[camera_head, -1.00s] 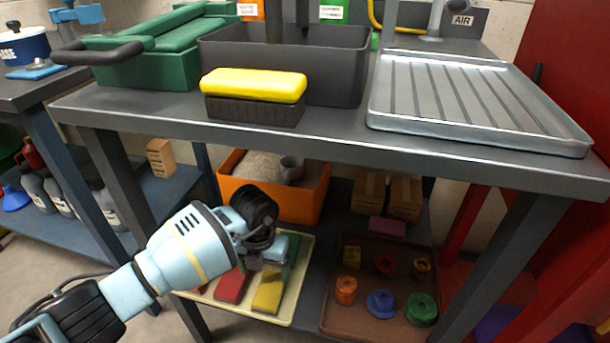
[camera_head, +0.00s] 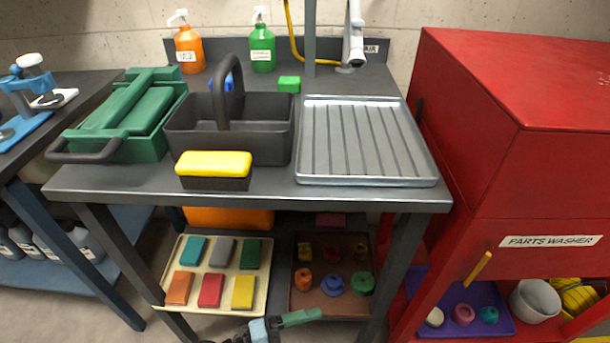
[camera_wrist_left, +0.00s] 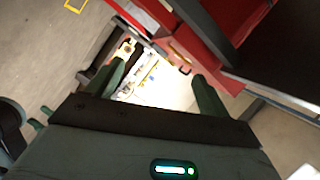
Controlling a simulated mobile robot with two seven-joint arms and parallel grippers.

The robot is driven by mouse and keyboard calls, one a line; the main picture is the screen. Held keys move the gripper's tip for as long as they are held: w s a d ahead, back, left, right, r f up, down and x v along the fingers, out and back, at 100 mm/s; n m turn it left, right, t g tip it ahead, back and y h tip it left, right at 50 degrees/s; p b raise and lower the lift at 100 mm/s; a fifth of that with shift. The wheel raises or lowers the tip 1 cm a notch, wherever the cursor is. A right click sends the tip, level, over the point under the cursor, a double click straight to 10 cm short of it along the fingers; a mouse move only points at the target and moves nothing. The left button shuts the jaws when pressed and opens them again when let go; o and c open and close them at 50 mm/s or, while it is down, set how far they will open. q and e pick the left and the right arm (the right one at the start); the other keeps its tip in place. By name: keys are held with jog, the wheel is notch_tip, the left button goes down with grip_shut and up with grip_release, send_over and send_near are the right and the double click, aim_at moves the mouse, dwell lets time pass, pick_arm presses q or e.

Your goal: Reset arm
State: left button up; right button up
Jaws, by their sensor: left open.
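My left gripper (camera_head: 298,318) shows at the bottom edge of the head view, low in front of the bench. Only a dark green finger and part of the light blue wrist are visible there; most of the arm is out of frame. In the left wrist view the two green fingers of the gripper (camera_wrist_left: 158,72) stand wide apart with nothing between them. My right gripper is in neither view.
A grey bench (camera_head: 270,191) holds a black tote (camera_head: 195,140), green toolbox (camera_head: 152,150), yellow-topped brush (camera_head: 214,184) and ribbed metal tray (camera_head: 415,178). Below are a cream tray (camera_head: 225,304) and brown tray (camera_head: 310,306). A red parts washer (camera_head: 540,180) stands right.

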pick_arm(q)
jog(key=s+a+r+n+t+y+p, duration=0.35)
jog(key=a+n+y+p, duration=0.2)
jog(key=n, duration=0.35)
jog(key=s+a+r+n+t+y+p, duration=0.2)
jog(key=s+a+n+t+y+p, duration=0.25)
jog(key=a+n, duration=0.3)
jog(key=s+a+n+g+y+p, duration=0.2)
jog(key=s+a+n+p, duration=0.2)
jog(key=s, duration=0.4)
jog(key=s+a+r+n+g+y+p, duration=0.1)
jog(key=s+a+n+g+y+p, duration=0.1)
jog(key=s+a+n+p, duration=0.2)
jog(key=s, duration=0.3)
jog(key=shift+s+r+g+y, duration=0.3)
jog(key=shift+s, duration=0.05)
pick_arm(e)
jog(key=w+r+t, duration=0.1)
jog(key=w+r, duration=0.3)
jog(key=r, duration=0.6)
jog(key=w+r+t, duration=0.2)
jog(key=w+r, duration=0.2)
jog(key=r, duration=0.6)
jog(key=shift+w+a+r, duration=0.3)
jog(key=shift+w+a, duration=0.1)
pick_arm(q)
jog(key=shift+n, duration=0.25)
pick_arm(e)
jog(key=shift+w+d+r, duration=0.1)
